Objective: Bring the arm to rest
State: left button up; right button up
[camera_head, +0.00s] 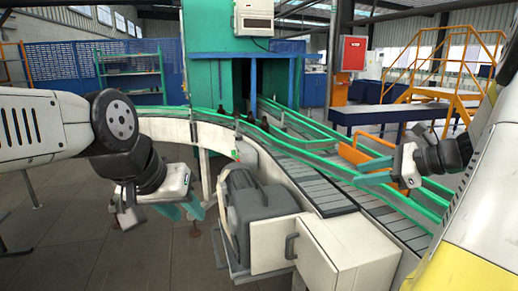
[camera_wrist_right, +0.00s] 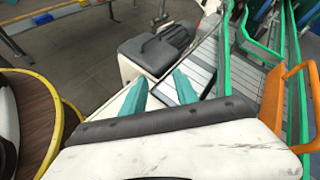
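My left gripper (camera_head: 182,210) hangs at the left, pointing down, in front of the conveyor and beside a grey motor unit. Its teal fingers look apart with nothing between them. My right gripper (camera_head: 366,180) reaches in from the right over the conveyor, beside its green rails. In the right wrist view its two teal fingers (camera_wrist_right: 161,90) are apart and empty, with the conveyor and motor beyond them. Several small dark bottles (camera_head: 250,117) stand on the far part of the conveyor (camera_head: 320,186), well away from both grippers.
The grey motor (camera_head: 252,208) and a white box (camera_head: 330,250) stand at the conveyor's near side. An orange frame (camera_head: 362,156) is near my right gripper. A green machine housing (camera_head: 212,60) stands behind. The floor (camera_head: 60,235) at the left is mostly clear.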

jog(key=s+a+n+g+h, duration=0.1)
jog(key=s+a+n+h, duration=0.2)
jog(key=s+a+n, duration=0.3)
jog(key=s+a+n+h, duration=0.4)
jog(key=s+a+n, duration=0.3)
jog(key=n, duration=0.9)
jog(key=s, duration=0.3)
jog(key=shift+s+a+r+g, duration=0.2)
jog(key=shift+a+g, duration=0.1)
jog(key=shift+g, duration=0.1)
jog(key=shift+d, duration=0.1)
